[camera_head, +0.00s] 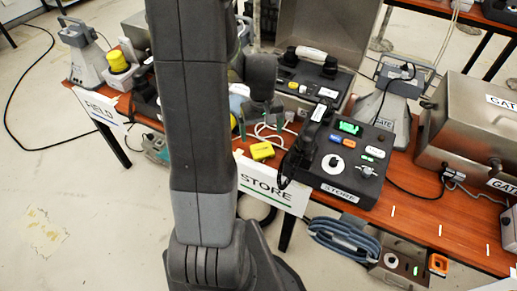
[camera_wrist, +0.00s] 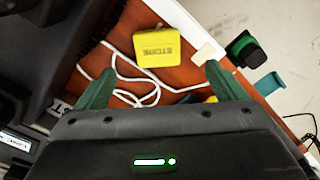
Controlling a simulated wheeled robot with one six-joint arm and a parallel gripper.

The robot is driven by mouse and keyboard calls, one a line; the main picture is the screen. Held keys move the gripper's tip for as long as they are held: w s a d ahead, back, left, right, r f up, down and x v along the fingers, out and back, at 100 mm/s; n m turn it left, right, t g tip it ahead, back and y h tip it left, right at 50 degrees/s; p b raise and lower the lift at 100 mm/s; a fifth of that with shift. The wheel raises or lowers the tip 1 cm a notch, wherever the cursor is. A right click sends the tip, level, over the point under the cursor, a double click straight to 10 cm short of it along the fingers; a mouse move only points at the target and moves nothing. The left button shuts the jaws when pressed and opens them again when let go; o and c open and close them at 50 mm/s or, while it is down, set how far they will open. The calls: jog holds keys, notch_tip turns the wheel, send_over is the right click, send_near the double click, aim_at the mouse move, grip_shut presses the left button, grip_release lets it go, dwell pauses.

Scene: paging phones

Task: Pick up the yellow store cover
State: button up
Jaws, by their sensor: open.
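The yellow store cover (camera_head: 262,151) is a small block lying on the wooden table behind the white STORE sign (camera_head: 268,188). In the wrist view the cover (camera_wrist: 157,48) lies flat, with STORE printed on it upside down, beyond my fingertips and roughly centred between them. My gripper (camera_wrist: 160,80) is open and empty, its two green fingers spread wide.
A white cable (camera_wrist: 125,82) loops beside the cover. The dark STORE phone box (camera_head: 345,165) stands close on the right, with a black handset (camera_head: 300,150). A pale block (camera_wrist: 207,53) sits near the cover. The GATE case (camera_head: 470,130) is further right.

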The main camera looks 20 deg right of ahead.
aim_at(263, 150)
jog(key=f, duration=0.9)
jog(key=shift+d, duration=0.25)
jog(key=shift+r, duration=0.1)
jog(key=shift+c, duration=0.2)
jog(key=c, duration=1.1)
